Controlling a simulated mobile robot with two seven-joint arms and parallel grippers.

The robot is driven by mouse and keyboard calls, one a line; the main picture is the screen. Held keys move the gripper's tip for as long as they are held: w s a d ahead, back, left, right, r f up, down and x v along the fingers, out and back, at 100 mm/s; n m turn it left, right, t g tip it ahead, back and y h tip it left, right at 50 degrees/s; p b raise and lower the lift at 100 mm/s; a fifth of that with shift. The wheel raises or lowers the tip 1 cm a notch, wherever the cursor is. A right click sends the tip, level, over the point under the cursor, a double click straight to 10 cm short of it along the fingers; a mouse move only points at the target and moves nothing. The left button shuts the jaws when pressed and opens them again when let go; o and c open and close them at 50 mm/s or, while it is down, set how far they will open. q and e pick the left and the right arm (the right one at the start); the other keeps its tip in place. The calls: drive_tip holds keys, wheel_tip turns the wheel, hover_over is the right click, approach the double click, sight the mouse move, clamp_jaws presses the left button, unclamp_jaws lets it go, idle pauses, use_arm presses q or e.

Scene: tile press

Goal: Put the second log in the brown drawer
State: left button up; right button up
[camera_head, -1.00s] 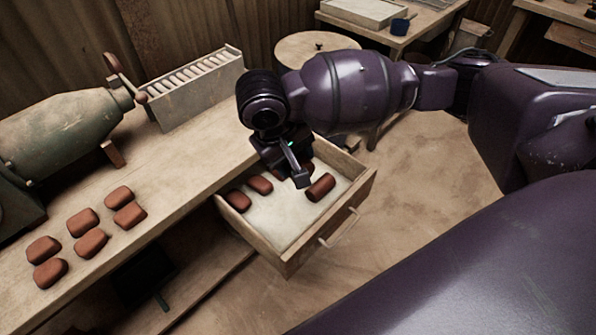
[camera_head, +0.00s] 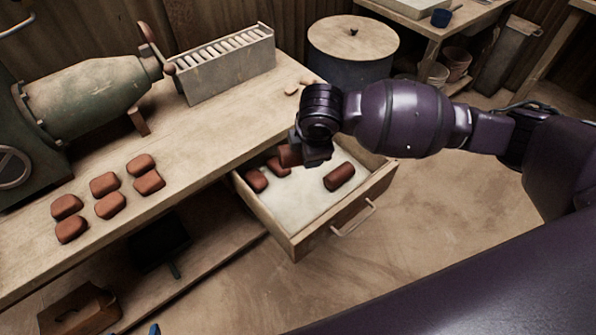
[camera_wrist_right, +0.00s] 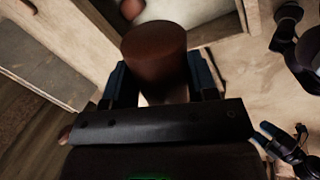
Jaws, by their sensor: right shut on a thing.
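My right gripper (camera_head: 312,160) is shut on a reddish-brown log (camera_head: 289,156), over the back part of the open wooden drawer (camera_head: 297,243). In the right wrist view the held log (camera_wrist_right: 154,50) stands out between the two blue-edged fingers. Three more logs lie on the drawer's pale floor: one at the right (camera_head: 339,177), one at the left (camera_head: 256,180), and one partly hidden behind the held log (camera_head: 277,168). Only a blue tip (camera_head: 155,329), perhaps of my left gripper, shows at the bottom edge of the head view.
Several reddish-brown pieces (camera_head: 104,184) lie in pairs on the workbench (camera_head: 205,140). A green machine (camera_head: 90,95) and a slotted rack (camera_head: 225,66) stand at its back. A round drum (camera_head: 352,45) stands behind my right arm. The floor right of the drawer is clear.

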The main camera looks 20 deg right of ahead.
drive_tip(key=f+n, duration=0.1)
drive_tip(key=n, duration=0.1)
drive_tip(key=w+n+y, duration=0.1)
drive_tip(key=n, duration=0.1)
drive_tip(key=shift+w+a+f, duration=0.1)
drive_tip(key=shift+w+f, duration=0.05)
drive_tip(key=shift+f, duration=0.2)
drive_tip(key=n, duration=0.1)
drive_tip(key=w+f+n+y, duration=0.1)
drive_tip(key=n, duration=0.1)
drive_tip(key=shift+w+f+n+g, duration=0.1)
drive_tip(key=shift+f+n+g, duration=0.15)
drive_tip(key=shift+n+g, duration=0.05)
wheel_tip(320, 180, down, 3)
drive_tip(key=w+n+g+y, duration=0.1)
drive_tip(key=w+n+y, duration=0.1)
drive_tip(key=n, duration=0.4)
drive_tip(key=b, duration=0.3)
hover_over(298, 203)
drive_tip(key=d, duration=0.1)
drive_tip(key=shift+g, duration=0.3)
drive_tip(key=f, duration=1.4)
drive_tip(key=shift+s+d+f, duration=0.1)
drive_tip(key=shift+s+f, duration=0.25)
drive_tip(key=shift+f, duration=0.4)
drive_tip(key=shift+w+f, duration=0.1)
drive_tip(key=shift+f, duration=0.15)
wheel_tip(298, 203, down, 4)
drive_tip(key=shift+f+b, duration=0.1)
drive_tip(key=shift+b, duration=0.65)
